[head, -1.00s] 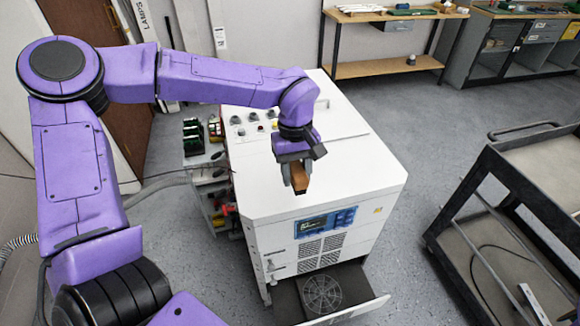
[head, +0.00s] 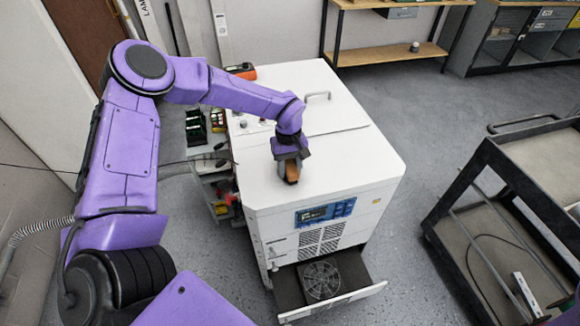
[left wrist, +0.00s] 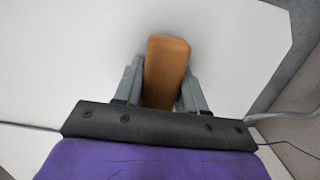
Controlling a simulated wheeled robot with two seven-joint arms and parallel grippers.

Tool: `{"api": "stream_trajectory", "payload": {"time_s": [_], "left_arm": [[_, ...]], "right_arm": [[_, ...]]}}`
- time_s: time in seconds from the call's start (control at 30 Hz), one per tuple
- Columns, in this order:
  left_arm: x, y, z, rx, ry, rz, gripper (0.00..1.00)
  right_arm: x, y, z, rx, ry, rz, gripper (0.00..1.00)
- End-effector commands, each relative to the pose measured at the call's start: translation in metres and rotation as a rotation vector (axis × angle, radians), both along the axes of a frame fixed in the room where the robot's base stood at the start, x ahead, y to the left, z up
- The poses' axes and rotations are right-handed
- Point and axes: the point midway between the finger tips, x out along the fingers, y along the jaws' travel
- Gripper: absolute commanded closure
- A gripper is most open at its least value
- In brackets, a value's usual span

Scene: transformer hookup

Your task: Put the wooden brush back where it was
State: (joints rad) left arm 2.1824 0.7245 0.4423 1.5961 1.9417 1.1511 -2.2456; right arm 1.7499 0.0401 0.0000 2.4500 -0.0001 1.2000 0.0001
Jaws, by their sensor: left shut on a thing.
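The wooden brush (head: 292,173) is a brown block held in my left gripper (head: 289,172), over the white top of the cabinet machine (head: 340,140). In the left wrist view, the brush (left wrist: 165,70) sits between the two grey fingers of the left gripper (left wrist: 160,85), which are shut on it. The white top lies below it; I cannot tell whether the brush touches it. My right gripper is not in view.
The machine's lower drawer (head: 335,290) is open, with a round fan grille (head: 322,280) inside. An orange and black item (head: 242,70) lies at the top's back left corner. A dark cart (head: 510,210) stands at right. A small rack (head: 205,160) stands at left.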

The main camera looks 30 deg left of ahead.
Motion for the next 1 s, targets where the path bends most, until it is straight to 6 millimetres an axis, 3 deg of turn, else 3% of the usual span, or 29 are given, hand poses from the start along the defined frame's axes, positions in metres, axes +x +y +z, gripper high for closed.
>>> {"api": "stream_trajectory", "payload": {"time_s": [0.07,0.1,0.13,0.17,0.53,0.9,1.0], "left_arm": [[0.000,0.000,-0.004,-0.001,0.001,0.001,0.84],[0.000,0.000,-0.002,0.000,0.000,0.001,0.47],[0.000,0.000,-0.002,0.000,0.000,0.000,0.37],[0.000,0.000,-0.002,0.000,0.000,0.000,0.34],[0.001,0.001,0.008,0.000,-0.002,0.001,0.34],[0.008,0.009,0.095,0.000,-0.003,0.001,0.34],[0.010,0.011,0.111,0.001,-0.002,0.000,0.34]], "right_arm": [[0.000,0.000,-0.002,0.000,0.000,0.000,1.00],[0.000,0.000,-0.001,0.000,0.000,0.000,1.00],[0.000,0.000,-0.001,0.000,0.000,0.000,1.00],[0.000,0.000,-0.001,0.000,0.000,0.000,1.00],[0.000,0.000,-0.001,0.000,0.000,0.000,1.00],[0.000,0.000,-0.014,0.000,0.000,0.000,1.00],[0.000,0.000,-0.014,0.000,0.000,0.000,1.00]]}}
